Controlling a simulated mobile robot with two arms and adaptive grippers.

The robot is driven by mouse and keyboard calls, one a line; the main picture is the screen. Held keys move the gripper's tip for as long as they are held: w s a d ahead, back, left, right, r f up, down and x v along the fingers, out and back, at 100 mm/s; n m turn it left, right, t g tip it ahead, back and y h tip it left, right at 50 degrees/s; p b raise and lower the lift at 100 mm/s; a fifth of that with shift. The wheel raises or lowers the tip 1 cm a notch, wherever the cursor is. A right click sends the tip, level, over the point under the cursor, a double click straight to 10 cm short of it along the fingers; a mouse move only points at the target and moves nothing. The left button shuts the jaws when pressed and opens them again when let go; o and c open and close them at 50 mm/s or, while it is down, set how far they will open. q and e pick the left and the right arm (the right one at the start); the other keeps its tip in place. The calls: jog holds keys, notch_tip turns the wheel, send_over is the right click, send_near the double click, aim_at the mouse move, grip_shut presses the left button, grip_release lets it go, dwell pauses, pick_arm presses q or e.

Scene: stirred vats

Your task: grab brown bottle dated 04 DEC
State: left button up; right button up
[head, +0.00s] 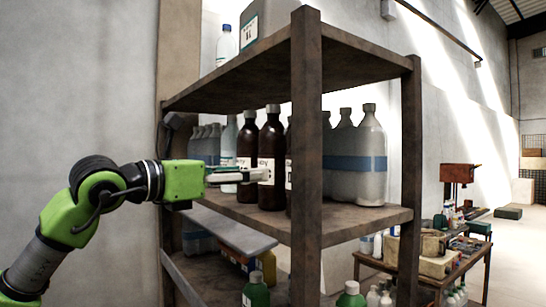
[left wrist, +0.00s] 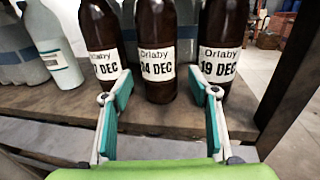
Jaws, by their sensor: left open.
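Three brown bottles with white "Orlaby" labels stand in a row in the left wrist view. The middle bottle (left wrist: 157,30) has a label ending in "4 DEC"; its first digit is hard to read. The right bottle (left wrist: 216,35) reads 19 DEC. The left bottle (left wrist: 100,28) shows a 7 before DEC, with the first digit unclear. My left gripper (left wrist: 158,88) is open and empty, its fingers spread in front of the middle bottle. In the head view my left gripper (head: 258,175) reaches in at the brown bottles (head: 272,135) on the middle shelf. My right gripper is out of view.
The wooden shelf (head: 365,222) has a front post (head: 306,150) that partly hides the bottles. Grey bottles with blue bands (head: 370,150) stand right of them. A white bottle (left wrist: 52,45) stands at the left. Green-bodied bottles (head: 256,292) sit below.

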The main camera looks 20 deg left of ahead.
aim_at(271, 173)
pick_arm(q)
jog(key=x, duration=0.3)
jog(key=shift+w+f+p, duration=0.15)
jog(key=shift+w+p, duration=0.05)
jog(key=shift+p, duration=0.15)
jog(key=shift+p+x, duration=0.75)
jog(key=shift+x, duration=0.1)
jog(key=p+x, duration=0.2)
jog(key=x, duration=0.1)
jog(key=shift+w+d+f, duration=0.15)
jog(key=shift+w+d, duration=0.05)
jog(key=shift+w, duration=0.2)
jog(key=shift+f, duration=0.1)
jog(key=shift+s, duration=0.1)
jog(key=c, duration=1.3)
jog(key=shift+r, duration=0.25)
jog(key=shift+c, duration=0.7)
jog(key=shift+f, duration=0.1)
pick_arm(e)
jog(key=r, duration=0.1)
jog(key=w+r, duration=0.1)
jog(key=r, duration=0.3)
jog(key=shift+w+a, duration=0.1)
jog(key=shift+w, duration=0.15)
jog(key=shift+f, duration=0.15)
